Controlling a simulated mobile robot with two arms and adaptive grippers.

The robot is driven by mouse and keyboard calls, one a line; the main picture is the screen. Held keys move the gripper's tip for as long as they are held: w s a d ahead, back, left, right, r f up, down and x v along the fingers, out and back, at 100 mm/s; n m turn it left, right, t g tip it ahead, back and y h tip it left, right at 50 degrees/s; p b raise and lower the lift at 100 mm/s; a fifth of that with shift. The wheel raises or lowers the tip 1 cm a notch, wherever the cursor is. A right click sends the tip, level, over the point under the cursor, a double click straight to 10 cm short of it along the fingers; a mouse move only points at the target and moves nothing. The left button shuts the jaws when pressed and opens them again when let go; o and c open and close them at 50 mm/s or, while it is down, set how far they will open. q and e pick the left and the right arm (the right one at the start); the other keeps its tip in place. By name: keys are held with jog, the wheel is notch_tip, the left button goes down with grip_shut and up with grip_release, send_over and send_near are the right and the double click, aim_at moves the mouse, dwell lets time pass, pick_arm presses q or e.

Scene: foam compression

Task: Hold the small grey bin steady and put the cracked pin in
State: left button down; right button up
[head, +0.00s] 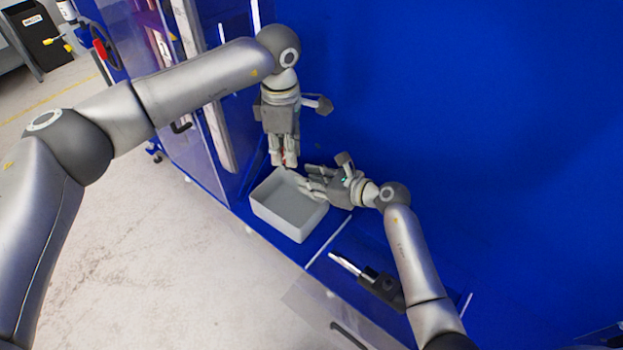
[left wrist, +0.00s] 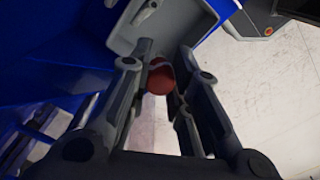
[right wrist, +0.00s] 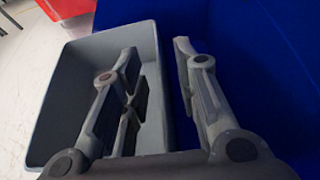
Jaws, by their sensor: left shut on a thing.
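The small grey bin (head: 279,221) stands on the blue surface, near its left edge. It also shows in the right wrist view (right wrist: 60,105) and at the top of the left wrist view (left wrist: 203,22). My left gripper (head: 284,163) points down above the bin's far side and is shut on the cracked pin. The pin's red end (left wrist: 160,80) shows between the fingers in the left wrist view; the rest is mostly hidden. My right gripper (right wrist: 156,50) is open, with the bin's right wall between its parted fingers: one inside, one outside.
A dark tool with a pale tip (head: 379,286) lies on the blue surface nearer to me, right of the bin. A clear panel (head: 222,130) stands left of my left gripper. A red container (right wrist: 112,10) shows beyond the bin. Open floor (head: 120,240) lies left.

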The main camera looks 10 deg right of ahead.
jog(key=shift+c, duration=0.3)
grip_shut()
pick_arm(q)
jog(key=shift+s+f+n, duration=0.4)
jog(key=shift+f+n, duration=0.25)
jog(key=shift+n, duration=0.45)
notch_tip(320, 180, down, 2)
jog(key=s+n, duration=0.2)
jog(key=n, duration=0.8)
send_near(292, 210)
jog(key=s+f, duration=0.1)
jog(key=s, duration=0.1)
jog(key=s+f, duration=0.2)
jog(key=shift+s+f, duration=0.1)
jog(key=shift+f, duration=0.2)
